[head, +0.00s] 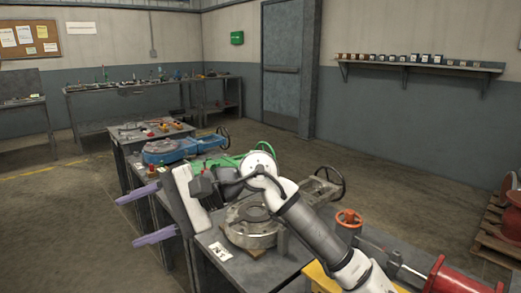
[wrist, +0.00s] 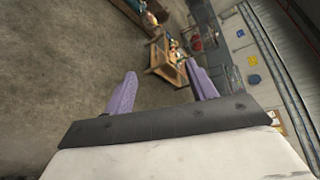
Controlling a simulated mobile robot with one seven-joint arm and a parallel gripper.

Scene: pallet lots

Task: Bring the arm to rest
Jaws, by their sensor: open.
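My gripper (head: 146,215) shows in the head view at the left, past the left edge of the workbench. Its two purple fingers are spread apart with nothing between them. The wrist view also shows my gripper (wrist: 160,88), open and empty, with bare floor and distant furniture beyond the fingers. My white arm reaches up from the lower right over the bench and bends down toward the left.
A grey workbench (head: 220,275) under my arm carries a round metal flange (head: 250,235). Blue (head: 170,151) and green (head: 225,163) valve parts lie farther along the bench row. A red flanged part (head: 455,277) is at lower right. Floor left of the benches (head: 60,230) is clear.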

